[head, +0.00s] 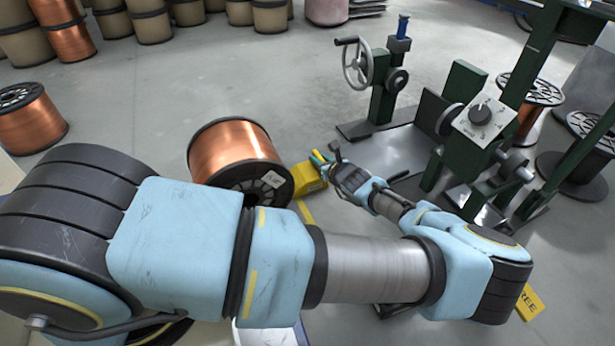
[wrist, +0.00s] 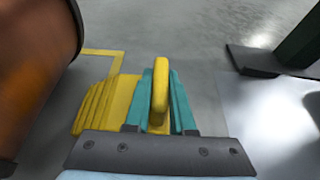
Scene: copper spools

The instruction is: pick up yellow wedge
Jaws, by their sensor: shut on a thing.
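The yellow wedge (head: 308,177) is on the floor just right of a copper spool in the head view, partly hidden by my gripper. In the wrist view, the wedge (wrist: 120,103) shows a stepped, ridged side on the left and an upright yellow handle (wrist: 160,88). My gripper (head: 320,160) has teal fingers that stand on both sides of the handle in the wrist view (wrist: 161,95). The gripper is shut on the handle. I cannot tell whether the wedge touches the floor or is slightly raised.
The copper spool (head: 230,150) lies close on the left and also fills the left of the wrist view (wrist: 35,75). A green machine with a metal base plate (head: 385,155) stands to the right. Another yellow wedge (head: 529,302) lies at lower right. Open floor (head: 240,75) lies beyond.

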